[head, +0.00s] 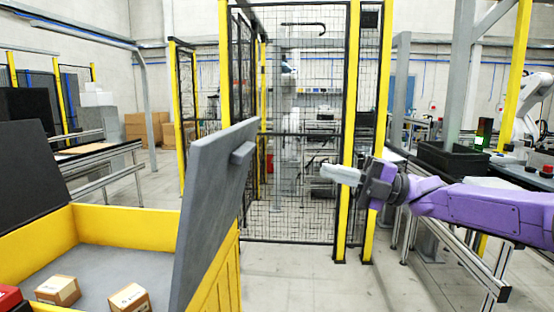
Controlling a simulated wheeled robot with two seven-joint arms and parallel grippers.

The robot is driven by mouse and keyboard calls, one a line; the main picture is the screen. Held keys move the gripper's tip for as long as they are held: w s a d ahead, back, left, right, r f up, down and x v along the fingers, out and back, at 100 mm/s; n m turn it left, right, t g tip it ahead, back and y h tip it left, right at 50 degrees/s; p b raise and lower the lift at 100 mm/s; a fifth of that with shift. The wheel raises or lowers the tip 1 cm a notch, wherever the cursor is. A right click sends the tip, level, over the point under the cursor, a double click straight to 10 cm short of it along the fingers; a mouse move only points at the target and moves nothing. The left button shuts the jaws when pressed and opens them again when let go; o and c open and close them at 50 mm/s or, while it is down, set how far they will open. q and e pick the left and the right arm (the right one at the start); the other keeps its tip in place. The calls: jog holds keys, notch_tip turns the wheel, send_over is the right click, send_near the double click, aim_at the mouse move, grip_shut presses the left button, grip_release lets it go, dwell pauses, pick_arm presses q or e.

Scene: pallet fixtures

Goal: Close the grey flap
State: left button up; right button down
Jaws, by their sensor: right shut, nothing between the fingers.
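The grey flap (208,215) stands open on the right side of a yellow box (125,221), tilted outward to the right at its top. A small grey block (241,153) sticks out from its face near the upper right. My right gripper (328,172) is shut and empty. It comes in from the right and appears to the right of the flap, apart from it in the picture. My left gripper is not in view.
Inside the box are two small cartons (57,290) (129,299) and a red item (9,297). A dark panel (28,172) stands at its left. A mesh fence (300,120) is behind, and a metal-framed table (470,262) with a black bin (452,159) is at right.

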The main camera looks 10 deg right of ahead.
aim_at(252, 150)
jog(key=p+x, duration=0.6)
jog(key=x, duration=0.7)
jog(key=shift+a+r, duration=0.2)
jog(key=shift+a, duration=0.3)
jog(key=shift+w, duration=0.1)
